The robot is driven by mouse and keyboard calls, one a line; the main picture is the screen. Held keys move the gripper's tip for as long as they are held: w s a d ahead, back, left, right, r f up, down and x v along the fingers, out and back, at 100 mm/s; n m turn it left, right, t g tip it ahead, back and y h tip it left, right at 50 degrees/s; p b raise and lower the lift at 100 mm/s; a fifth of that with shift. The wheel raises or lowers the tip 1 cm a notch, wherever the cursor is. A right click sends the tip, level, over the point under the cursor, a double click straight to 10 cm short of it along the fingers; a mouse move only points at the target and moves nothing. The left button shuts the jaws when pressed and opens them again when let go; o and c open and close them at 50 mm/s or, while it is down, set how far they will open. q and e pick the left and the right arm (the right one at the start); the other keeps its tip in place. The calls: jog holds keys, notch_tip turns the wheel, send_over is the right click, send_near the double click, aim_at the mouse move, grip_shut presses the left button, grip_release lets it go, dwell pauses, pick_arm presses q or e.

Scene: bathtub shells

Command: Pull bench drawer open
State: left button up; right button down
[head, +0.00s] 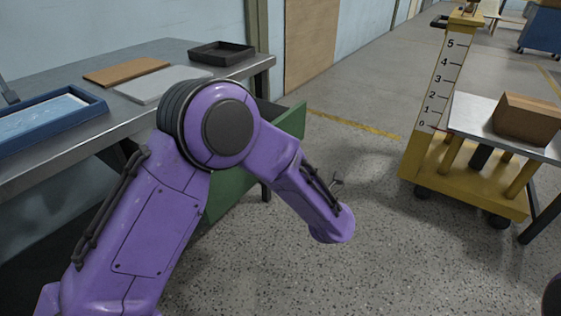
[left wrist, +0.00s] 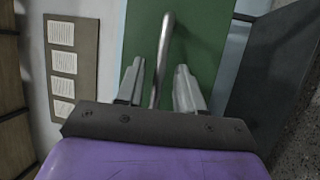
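The bench (head: 225,72) has a metal top and stands at the left in the head view. Its green drawer (head: 292,119) juts out from under the top and looks partly open, much of it hidden behind my purple left arm. In the left wrist view the green drawer front (left wrist: 205,45) fills the upper middle, with a grey metal bar handle (left wrist: 166,38) on it. My left gripper (left wrist: 160,88) has its two fingers apart, one on each side of the handle, with a visible gap. Its fingers are hidden in the head view. My right gripper is out of view.
A blue tray (head: 95,98), a brown board (head: 125,71), a grey board (head: 163,83) and a black tray (head: 222,53) lie on the bench. A yellow cart (head: 465,185) and a table with a brown box (head: 527,119) stand right. The floor between is clear.

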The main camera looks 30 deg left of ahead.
pick_arm(q)
jog(key=p+v, duration=0.1)
jog(key=v, duration=0.9)
jog(key=shift+s+d, duration=0.15)
jog(key=shift+d, duration=0.1)
jog(key=shift+f, duration=0.1)
